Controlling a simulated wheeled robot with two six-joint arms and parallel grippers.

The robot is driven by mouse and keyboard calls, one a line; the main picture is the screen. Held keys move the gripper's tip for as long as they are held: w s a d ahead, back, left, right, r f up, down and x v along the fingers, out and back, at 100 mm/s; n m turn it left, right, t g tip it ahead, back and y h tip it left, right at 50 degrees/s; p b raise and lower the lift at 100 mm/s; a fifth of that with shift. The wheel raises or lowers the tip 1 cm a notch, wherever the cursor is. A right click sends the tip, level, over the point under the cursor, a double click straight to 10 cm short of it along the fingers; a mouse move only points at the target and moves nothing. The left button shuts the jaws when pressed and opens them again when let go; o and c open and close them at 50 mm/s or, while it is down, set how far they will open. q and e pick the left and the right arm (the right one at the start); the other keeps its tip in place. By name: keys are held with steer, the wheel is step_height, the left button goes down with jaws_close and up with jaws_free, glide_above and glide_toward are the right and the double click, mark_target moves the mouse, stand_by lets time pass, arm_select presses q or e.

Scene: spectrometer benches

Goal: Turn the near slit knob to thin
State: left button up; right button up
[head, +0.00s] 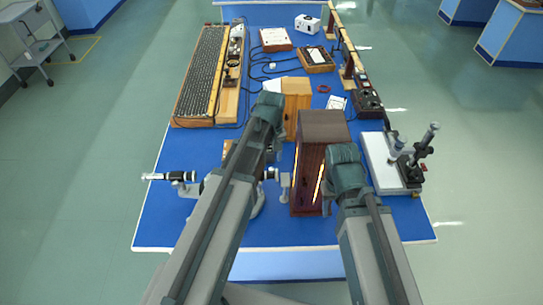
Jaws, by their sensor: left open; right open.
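A spectrometer stands on the blue bench near the front, mostly hidden behind my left arm. Its black and silver tube (175,177) sticks out to the left of that arm. A short silver part (270,174) shows to the arm's right, beside a small grey upright piece (285,186). I cannot make out the near slit knob or its setting. A dark brown lamp housing (309,160) with a bright glowing vertical slit stands just right of these parts. My arms reach over the bench, and their links hide both grippers; no fingertips can be made out.
A lighter wooden box (297,95) stands behind the lamp housing. A white-based apparatus with black posts (386,165) is at right. A long ribbed wooden rack (202,75) lies at back left. Cables cross the middle. The blue bench (160,222) is bare at front left.

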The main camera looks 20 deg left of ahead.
mark_target(271, 169)
arm_select(q)
step_height(271, 169, up, 9)
steer(key=p, duration=0.7)
steer(key=shift+p, duration=0.35)
steer(key=s+m, duration=0.6)
steer(key=s, duration=0.4)
steer(key=s+d+f+m+b, duration=0.2)
steer(key=d+f+b, duration=0.3)
steer(key=f+b, duration=0.3)
steer(key=s+d+f+m+y+b, duration=0.1)
steer(key=s+d+f+m+b, duration=0.1)
steer(key=d+f+b, duration=0.3)
step_height(271, 169, down, 4)
steer(key=b, duration=0.4)
steer(key=shift+s+d, duration=0.15)
steer(key=shift+s, duration=0.1)
